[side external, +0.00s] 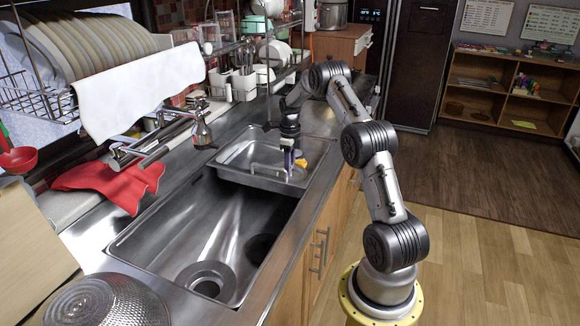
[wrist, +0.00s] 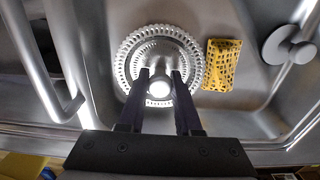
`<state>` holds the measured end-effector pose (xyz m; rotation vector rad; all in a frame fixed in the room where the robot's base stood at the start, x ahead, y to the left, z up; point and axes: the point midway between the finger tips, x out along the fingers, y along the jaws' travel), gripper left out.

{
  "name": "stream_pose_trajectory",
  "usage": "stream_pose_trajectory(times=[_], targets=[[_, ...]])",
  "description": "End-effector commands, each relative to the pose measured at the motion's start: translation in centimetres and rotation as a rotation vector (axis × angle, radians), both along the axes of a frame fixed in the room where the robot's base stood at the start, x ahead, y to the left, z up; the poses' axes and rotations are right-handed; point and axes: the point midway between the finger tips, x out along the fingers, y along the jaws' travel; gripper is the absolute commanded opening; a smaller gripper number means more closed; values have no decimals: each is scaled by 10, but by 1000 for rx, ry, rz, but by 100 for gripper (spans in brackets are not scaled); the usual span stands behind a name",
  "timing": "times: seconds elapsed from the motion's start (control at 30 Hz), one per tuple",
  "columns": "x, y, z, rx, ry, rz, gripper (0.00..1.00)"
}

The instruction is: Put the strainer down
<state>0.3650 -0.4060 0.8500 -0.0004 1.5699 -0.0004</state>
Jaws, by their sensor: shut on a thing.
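In the wrist view the strainer (wrist: 158,48) is a round metal disc with a perforated rim and a central knob. My gripper (wrist: 160,82) has its two dark fingers on either side of the knob and is shut on it. The strainer is over the floor of a shallow metal basin; I cannot tell whether it touches it. In the side view my gripper (side external: 289,168) points down inside that basin (side external: 230,172), and the strainer is too small or hidden to make out.
A grey round knobbed piece (wrist: 288,46) is farther right by the basin wall. The deep sink (side external: 170,245) with its drain is open in front. A faucet (side external: 200,130) and red cloth (side external: 110,182) are at left.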

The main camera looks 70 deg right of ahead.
Motion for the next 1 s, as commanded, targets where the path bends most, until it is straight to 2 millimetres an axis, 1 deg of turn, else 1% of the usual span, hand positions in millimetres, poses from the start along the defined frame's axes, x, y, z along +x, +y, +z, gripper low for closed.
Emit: stream_pose_trajectory(times=[0.03,0.07,0.2,0.23,0.5,0.63,0.77,1.0], targets=[[0,0,-2,0,0,0,0],[0,0,-2,0,0,0,36],[0,0,-2,1,0,0,61],[0,0,-2,1,0,0,63],[0,0,-1,0,0,0,63],[0,0,8,-1,-1,0,63],[1,-1,29,-3,-3,0,63],[0,-1,80,-3,-3,0,63]])
